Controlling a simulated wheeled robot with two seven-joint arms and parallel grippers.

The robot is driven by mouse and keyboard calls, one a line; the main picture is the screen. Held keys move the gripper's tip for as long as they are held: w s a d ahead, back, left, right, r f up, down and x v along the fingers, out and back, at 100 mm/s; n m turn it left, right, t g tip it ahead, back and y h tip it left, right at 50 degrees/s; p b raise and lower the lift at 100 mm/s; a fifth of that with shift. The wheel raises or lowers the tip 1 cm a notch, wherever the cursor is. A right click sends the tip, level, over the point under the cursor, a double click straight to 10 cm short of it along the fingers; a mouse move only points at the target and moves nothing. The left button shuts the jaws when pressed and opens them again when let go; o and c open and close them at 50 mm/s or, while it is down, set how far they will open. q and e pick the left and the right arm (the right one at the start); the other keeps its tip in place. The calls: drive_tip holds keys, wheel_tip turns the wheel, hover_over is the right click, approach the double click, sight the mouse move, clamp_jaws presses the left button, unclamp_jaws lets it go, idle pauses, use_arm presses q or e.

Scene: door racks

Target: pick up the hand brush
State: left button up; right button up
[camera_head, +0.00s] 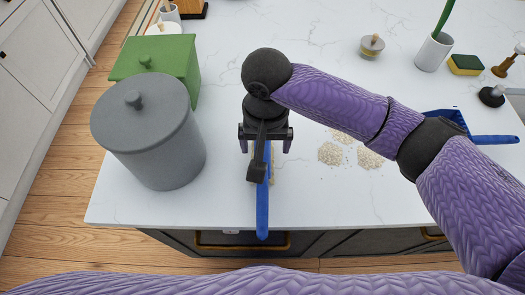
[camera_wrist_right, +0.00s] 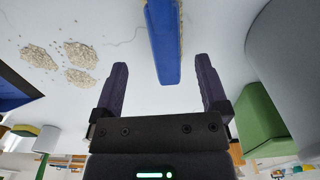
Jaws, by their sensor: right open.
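The blue hand brush (camera_head: 262,205) lies on the white countertop, its handle pointing toward me and past the front edge. Part of it is hidden under my right gripper (camera_head: 266,147), which hangs above it. Pale bristles show along its side. In the right wrist view the brush (camera_wrist_right: 163,45) lies between the lines of the two open fingers of my right gripper (camera_wrist_right: 161,68), with nothing held. I cannot tell the height gap between fingers and brush. My left gripper is out of view; only a purple sleeve shows along the bottom.
A grey lidded pot (camera_head: 150,135) and a green lidded box (camera_head: 175,62) stand left of the brush. Piles of crumbs (camera_head: 331,154) and a blue dustpan (camera_head: 490,139) lie to the right. A white cup (camera_head: 433,53) and a sponge (camera_head: 466,64) stand farther back.

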drive_tip(key=f, duration=0.2)
drive_tip(key=f+b, duration=0.1)
drive_tip(key=f, duration=0.1)
drive_tip(key=f+b, duration=0.1)
drive_tip(key=f, duration=0.1)
drive_tip(key=shift+s+a+f, duration=0.1)
drive_tip(key=shift+a+f, duration=0.15)
drive_tip(key=shift+r, duration=0.1)
drive_tip(key=c, duration=1.2)
clamp_jaws()
